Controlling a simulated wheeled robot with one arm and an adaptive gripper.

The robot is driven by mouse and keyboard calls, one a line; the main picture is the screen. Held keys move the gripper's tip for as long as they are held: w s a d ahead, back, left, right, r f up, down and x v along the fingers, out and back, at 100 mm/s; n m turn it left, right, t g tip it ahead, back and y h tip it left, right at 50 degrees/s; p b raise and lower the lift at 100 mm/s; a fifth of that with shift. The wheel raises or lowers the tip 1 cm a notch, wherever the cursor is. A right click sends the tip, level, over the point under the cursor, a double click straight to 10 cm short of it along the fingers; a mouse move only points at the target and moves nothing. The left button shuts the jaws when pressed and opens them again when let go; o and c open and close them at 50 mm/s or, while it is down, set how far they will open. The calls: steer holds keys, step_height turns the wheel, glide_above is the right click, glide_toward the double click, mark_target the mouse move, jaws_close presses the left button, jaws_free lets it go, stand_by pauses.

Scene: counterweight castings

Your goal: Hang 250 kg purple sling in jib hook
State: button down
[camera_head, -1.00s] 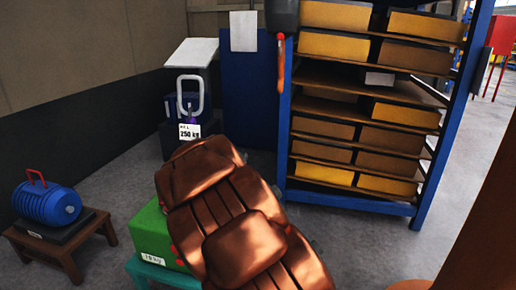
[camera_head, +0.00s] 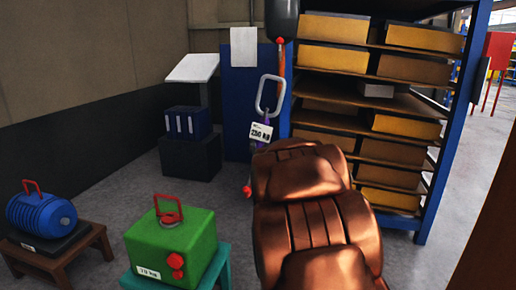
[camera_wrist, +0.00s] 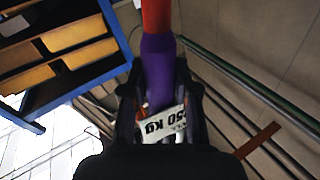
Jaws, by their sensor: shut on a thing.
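The purple sling (camera_head: 264,118) stands upright above my arm in the head view, with a pale metal ring (camera_head: 270,96) on top and a white 250 kg tag (camera_head: 261,132). In the wrist view my gripper (camera_wrist: 158,104) is shut on the purple sling (camera_wrist: 158,70), and the tag (camera_wrist: 163,127) hangs between the fingers. An orange-red bar with a red ball on top, apparently the jib hook (camera_head: 281,62), hangs below a dark housing (camera_head: 284,20). The ring overlaps its lower end in the picture; I cannot tell whether they touch.
A blue shelf rack (camera_head: 445,150) with yellow bins stands close on the right. A green 70 kg weight (camera_head: 150,240) and a blue motor-like casting (camera_head: 40,215) stand on low stands at left. A dark block (camera_head: 190,158) and a blue panel (camera_head: 238,110) stand behind.

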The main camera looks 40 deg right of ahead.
steer(key=w+d+f+p, duration=0.1)
steer(key=w+d+f, duration=0.3)
steer(key=d, duration=0.5)
steer(key=shift+w+f+p, duration=0.4)
steer(key=shift+w, duration=0.7)
stand_by(1.4)
steer(key=shift+f, duration=0.1)
stand_by(0.6)
